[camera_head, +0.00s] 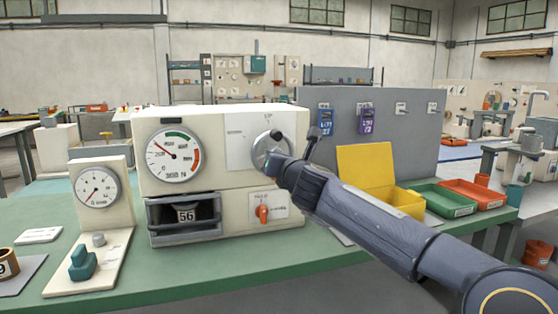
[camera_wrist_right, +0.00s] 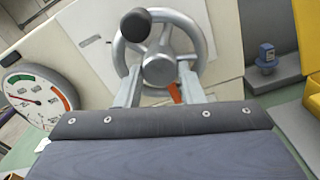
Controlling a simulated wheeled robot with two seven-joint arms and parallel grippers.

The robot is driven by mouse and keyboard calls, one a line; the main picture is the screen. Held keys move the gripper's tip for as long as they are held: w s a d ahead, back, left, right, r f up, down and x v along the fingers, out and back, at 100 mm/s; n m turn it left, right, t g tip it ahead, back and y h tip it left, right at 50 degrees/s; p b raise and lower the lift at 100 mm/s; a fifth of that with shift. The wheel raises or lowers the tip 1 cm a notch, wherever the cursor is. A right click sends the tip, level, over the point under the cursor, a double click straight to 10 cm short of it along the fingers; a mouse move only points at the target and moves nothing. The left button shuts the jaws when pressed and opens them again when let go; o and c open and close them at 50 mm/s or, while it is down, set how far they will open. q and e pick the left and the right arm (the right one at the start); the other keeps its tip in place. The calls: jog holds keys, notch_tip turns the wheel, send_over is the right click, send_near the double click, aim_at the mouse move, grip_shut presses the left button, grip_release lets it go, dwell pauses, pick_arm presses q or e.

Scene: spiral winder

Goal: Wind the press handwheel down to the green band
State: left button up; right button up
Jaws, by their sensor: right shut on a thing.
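The press (camera_head: 215,185) is a cream cabinet on the green bench. My right gripper (camera_wrist_right: 160,88) is shut on the wheel, one finger on each side of the hub. The round gauge (camera_head: 173,156) has a green band (camera_head: 178,134) at the top and a red band at right. Its red needle points upper left, left of the green band. My left gripper is not in view.
An orange switch (camera_head: 262,213) and a drawer-like recess marked 56 (camera_head: 186,215) sit below. A smaller dial stand (camera_head: 98,195) is at left. Yellow (camera_head: 402,203), green (camera_head: 442,200) and red trays (camera_head: 473,193) stand at right. The bench front is mostly clear.

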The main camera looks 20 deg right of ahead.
jog(key=shift+f, duration=0.15)
jog(key=o, duration=1)
jog(key=s+b, duration=0.1)
jog(key=s, duration=0.6)
jog(key=shift+s+d, duration=0.1)
jog(key=shift+s, duration=0.3)
